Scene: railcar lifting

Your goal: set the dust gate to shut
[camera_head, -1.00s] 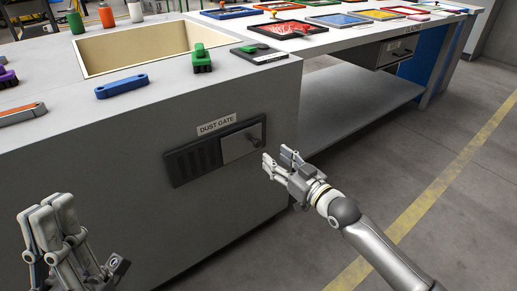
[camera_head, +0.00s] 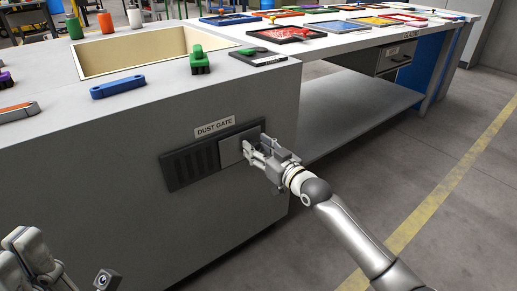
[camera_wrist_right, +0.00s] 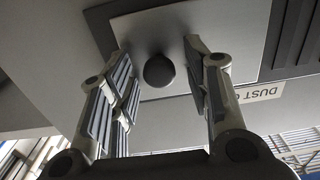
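The dust gate (camera_head: 231,151) is a light plate in a dark frame on the front of the grey cabinet, under a "DUST GATE" label (camera_head: 214,127). The plate covers the right part of the frame, and dark slats (camera_head: 190,166) show at its left. In the right wrist view the plate (camera_wrist_right: 218,30) carries a round dark knob (camera_wrist_right: 158,70). My right gripper (camera_head: 252,150) is at the plate; its open fingers (camera_wrist_right: 160,90) stand on either side of the knob, with gaps visible. My left gripper (camera_head: 38,252) is at the lower left, partly cut off, away from the gate.
The grey cabinet (camera_head: 110,150) has an open bin (camera_head: 150,52) on top, with a blue handle (camera_head: 117,87) and a green brush (camera_head: 199,62) near its edge. A white table (camera_head: 345,42) with coloured frames stands to the right. Floor at the right is clear.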

